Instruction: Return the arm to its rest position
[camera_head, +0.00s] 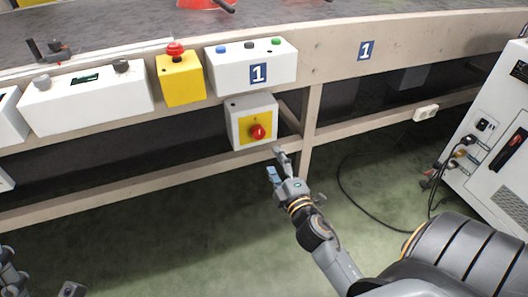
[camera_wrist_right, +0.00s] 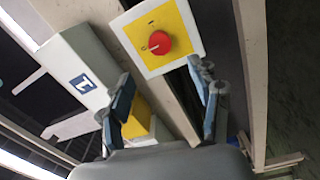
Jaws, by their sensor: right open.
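My right gripper (camera_head: 277,164) reaches out below the conveyor's front, just below and to the right of a white switch box with a yellow plate (camera_head: 246,133) and a red rotary knob (camera_head: 257,132). In the right wrist view its two fingers (camera_wrist_right: 161,85) are spread apart with nothing between them. The red knob (camera_wrist_right: 158,43) lies beyond the fingertips there, with the fingers clear of it. Only grey pieces of my left arm (camera_head: 14,272) show at the bottom left corner; whether its gripper is open or shut is not clear.
Above are a button box labelled 1 (camera_head: 222,66), a yellow emergency-stop box (camera_head: 181,88) and a grey-knobbed control box (camera_head: 85,99). A white cabinet (camera_head: 502,138) stands at right, with a black cable (camera_head: 343,180) on the floor. The green floor (camera_head: 180,230) left of my right arm is clear.

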